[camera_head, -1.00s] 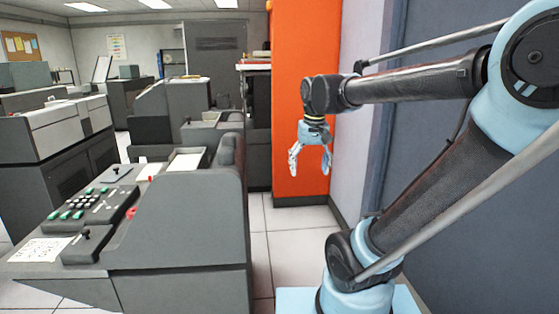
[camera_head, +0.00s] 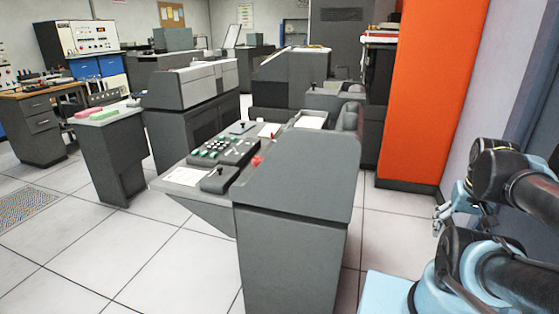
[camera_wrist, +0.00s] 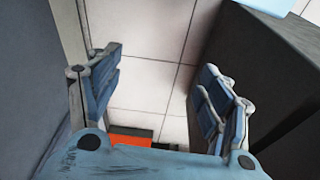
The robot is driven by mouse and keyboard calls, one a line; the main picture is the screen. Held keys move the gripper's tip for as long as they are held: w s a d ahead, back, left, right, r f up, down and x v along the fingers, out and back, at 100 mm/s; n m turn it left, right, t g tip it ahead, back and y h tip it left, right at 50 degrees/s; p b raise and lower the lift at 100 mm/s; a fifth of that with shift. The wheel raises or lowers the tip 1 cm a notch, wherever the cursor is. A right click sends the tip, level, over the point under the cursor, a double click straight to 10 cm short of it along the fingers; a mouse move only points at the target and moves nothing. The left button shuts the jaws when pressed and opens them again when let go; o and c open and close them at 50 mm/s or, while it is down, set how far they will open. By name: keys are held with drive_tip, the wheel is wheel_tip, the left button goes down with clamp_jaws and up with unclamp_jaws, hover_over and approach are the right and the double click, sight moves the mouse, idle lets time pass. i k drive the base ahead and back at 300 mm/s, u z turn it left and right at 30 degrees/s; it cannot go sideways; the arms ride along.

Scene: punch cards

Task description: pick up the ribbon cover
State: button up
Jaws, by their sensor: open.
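I cannot clearly make out a ribbon cover in either view. In the head view the grey console machine (camera_head: 295,200) stands in front of me, with a keyboard panel (camera_head: 225,150) and a small red part (camera_head: 257,161) on its top. My gripper (camera_head: 452,210) is at the right side of the head view, apart from the machine and partly hidden by my arm. In the wrist view my gripper (camera_wrist: 162,62) has its fingers spread wide, with nothing between them but floor behind.
A tall orange cabinet (camera_head: 428,95) stands behind, beside a pale wall. A side table (camera_head: 108,140) with pink and green blocks and a wooden desk (camera_head: 40,125) are at left. White floor tiles (camera_head: 130,245) are clear at front left. A dark cabinet side (camera_wrist: 265,75) stands right in the wrist view.

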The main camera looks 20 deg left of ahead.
sight(219, 181)
drive_tip(key=u, duration=3.15)
drive_tip(key=i, duration=2.45)
